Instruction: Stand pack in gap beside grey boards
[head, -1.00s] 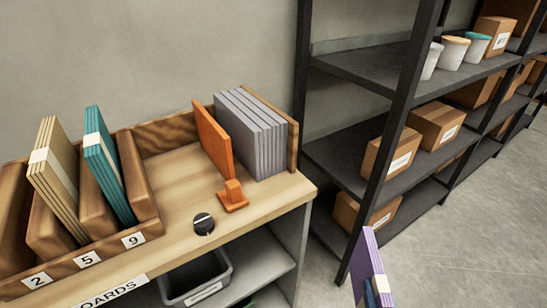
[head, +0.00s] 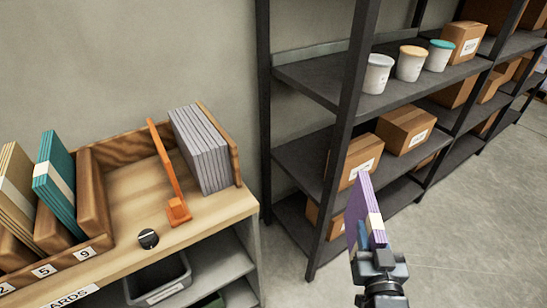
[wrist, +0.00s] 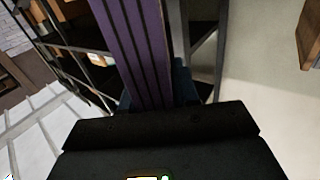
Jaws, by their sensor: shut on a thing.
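A purple pack (head: 360,207) with a pale band is upright in my gripper (head: 376,240), at the right of the head view. The gripper is shut on its lower end, and the pack (wrist: 142,45) also fills the middle of the wrist view. The grey boards (head: 200,148) stand upright on the wooden bench, against its right end wall. An orange divider (head: 166,162) with a foot stands just left of them, tilted in the picture. Bare bench top lies left of the divider. My gripper is well to the right of the bench, over the floor.
A wooden rack (head: 97,190) with tan and teal packs and numbered slots 2, 5 and 9 is at the left. A round black object (head: 148,239) lies on the bench front. A dark metal shelf (head: 330,70) with boxes and tubs stands behind my gripper.

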